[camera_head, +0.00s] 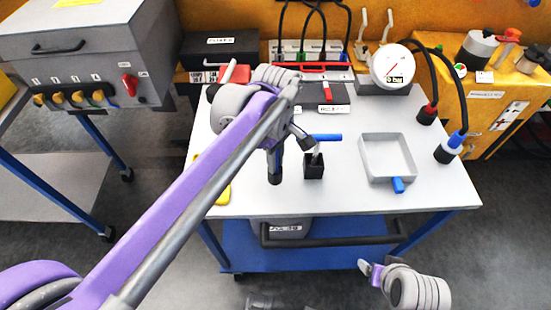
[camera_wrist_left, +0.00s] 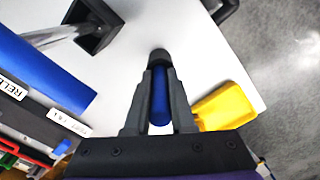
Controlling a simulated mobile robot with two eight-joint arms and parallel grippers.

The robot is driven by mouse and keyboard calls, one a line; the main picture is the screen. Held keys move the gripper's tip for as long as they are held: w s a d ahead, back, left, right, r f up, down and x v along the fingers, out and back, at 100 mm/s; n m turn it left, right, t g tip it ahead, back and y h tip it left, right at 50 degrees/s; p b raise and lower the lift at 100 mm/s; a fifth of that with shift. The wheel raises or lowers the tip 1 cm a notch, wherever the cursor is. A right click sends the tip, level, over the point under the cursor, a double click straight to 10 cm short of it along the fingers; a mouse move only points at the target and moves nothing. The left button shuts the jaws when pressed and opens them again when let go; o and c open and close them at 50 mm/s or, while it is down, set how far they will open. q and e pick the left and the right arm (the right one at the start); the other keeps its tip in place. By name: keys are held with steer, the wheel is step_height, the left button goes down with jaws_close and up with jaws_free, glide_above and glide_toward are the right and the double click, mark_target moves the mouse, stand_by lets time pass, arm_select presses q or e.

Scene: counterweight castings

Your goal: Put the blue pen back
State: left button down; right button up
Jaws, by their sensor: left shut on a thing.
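My left gripper (camera_head: 275,168) is over the left-middle part of the white table top. In the left wrist view its fingers (camera_wrist_left: 160,100) are shut on the blue pen (camera_wrist_left: 160,97), whose dark end sticks out past the fingertips.
A blue bar (camera_head: 327,137) lies behind the holder. A grey open tray (camera_head: 387,138) with a blue piece (camera_head: 398,185) at its front is to the right. A yellow object (camera_head: 222,192) is on the left. A gauge (camera_head: 392,67) and cables stand behind.

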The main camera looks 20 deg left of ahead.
arm_select(q)
steer(key=c, duration=0.8)
jaws_free()
steer(key=shift+o, duration=0.2)
steer(key=shift+r, duration=0.1)
step_height(320, 180, up, 12)
steer(key=shift+r+p, duration=0.1)
steer(key=shift+p, duration=0.85)
